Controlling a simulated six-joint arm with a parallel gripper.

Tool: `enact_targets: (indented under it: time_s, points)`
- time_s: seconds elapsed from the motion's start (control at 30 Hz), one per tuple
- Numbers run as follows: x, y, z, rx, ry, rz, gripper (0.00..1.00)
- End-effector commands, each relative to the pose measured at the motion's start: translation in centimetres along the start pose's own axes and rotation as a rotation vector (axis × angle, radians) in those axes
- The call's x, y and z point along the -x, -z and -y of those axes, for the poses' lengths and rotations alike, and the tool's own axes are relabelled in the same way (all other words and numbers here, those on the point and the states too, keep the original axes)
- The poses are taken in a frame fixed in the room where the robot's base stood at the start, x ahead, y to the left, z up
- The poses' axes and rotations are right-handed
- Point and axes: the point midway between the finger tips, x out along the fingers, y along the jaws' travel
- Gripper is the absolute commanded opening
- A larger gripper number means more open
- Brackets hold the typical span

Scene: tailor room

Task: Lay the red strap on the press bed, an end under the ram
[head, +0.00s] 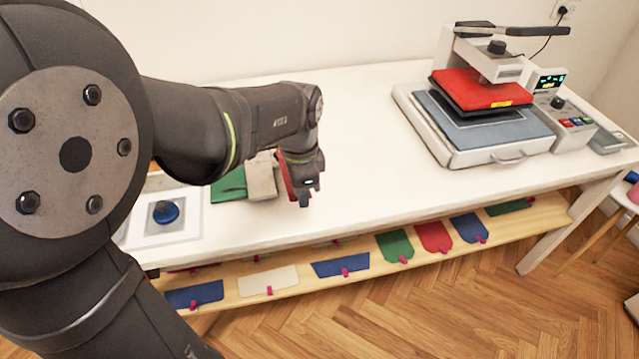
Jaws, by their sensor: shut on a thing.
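My gripper (303,198) is low over the left part of the white table, pointing down. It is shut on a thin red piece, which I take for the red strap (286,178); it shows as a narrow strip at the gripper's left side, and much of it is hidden. The heat press stands at the back right, well apart from my gripper. Its ram (467,90) is a red block raised above the blue-grey press bed (524,130). The bed's visible part is bare.
A beige block (261,178) and a green piece (229,186) are just left of my gripper. A blue knob (166,212) sits on a white plate. Several coloured pieces with pink tags lie on the lower shelf (361,284). The table (365,150) is clear between gripper and press.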

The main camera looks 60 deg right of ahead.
Motion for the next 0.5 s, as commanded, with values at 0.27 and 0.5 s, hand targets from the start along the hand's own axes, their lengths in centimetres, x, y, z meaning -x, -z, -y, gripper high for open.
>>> enact_targets:
  time_s: [0.27,0.5]
  points:
    - [-0.7,-6.4,2.7,-0.026,-0.001,0.0,0.0]
    - [-1.1,-8.1,3.2,-0.039,0.0,0.0,0.0]
